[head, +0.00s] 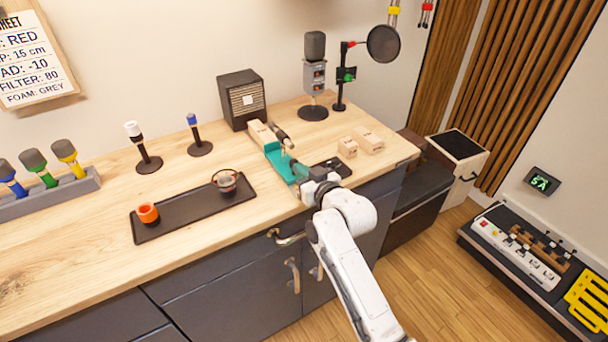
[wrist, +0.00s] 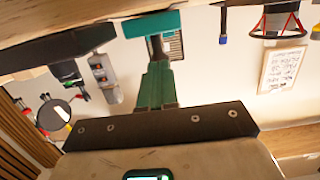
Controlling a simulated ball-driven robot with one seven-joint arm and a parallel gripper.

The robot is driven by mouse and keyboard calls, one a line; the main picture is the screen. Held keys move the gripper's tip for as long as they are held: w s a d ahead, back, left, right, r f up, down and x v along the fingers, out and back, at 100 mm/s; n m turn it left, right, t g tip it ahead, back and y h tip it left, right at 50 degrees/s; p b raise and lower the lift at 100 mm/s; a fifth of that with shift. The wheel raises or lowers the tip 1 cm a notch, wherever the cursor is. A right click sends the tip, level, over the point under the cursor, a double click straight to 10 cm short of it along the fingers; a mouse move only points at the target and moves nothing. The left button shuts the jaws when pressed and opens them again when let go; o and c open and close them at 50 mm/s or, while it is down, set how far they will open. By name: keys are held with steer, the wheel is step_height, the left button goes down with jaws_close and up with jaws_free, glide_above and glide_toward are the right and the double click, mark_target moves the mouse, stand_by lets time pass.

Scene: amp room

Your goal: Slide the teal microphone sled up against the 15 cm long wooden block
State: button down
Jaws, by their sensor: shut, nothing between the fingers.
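The teal microphone sled (head: 275,156) sits on the bench right of centre, with a dark microphone (head: 281,136) over it; part of its teal body (wrist: 150,22) shows in the upside-down wrist view. A long light wooden block (head: 258,131) lies just behind the sled; I cannot tell whether they touch. Two shorter wooden blocks, one nearer (head: 347,147) and one farther (head: 369,141), lie to the right. Their markings are too small to read.
A dark speaker (head: 241,98) and a large microphone (head: 314,76) stand behind.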

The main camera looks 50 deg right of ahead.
steer(key=shift+b+x, duration=0.4)
steer(key=shift+x, duration=0.7)
steer(key=shift+r, duration=0.15)
steer(key=shift+s, duration=0.1)
steer(key=shift+s+a+r+p, duration=0.15)
steer(key=shift+s+r+p, duration=0.1)
steer(key=shift+s+p, duration=0.2)
steer(key=shift+s+a+r+p, duration=0.15)
steer(key=shift+s+r+p, duration=0.05)
steer(key=shift+s+p, duration=0.3)
steer(key=p+v, duration=0.2)
steer(key=v, duration=0.3)
steer(key=shift+r, duration=0.2)
steer(key=shift+w, duration=0.1)
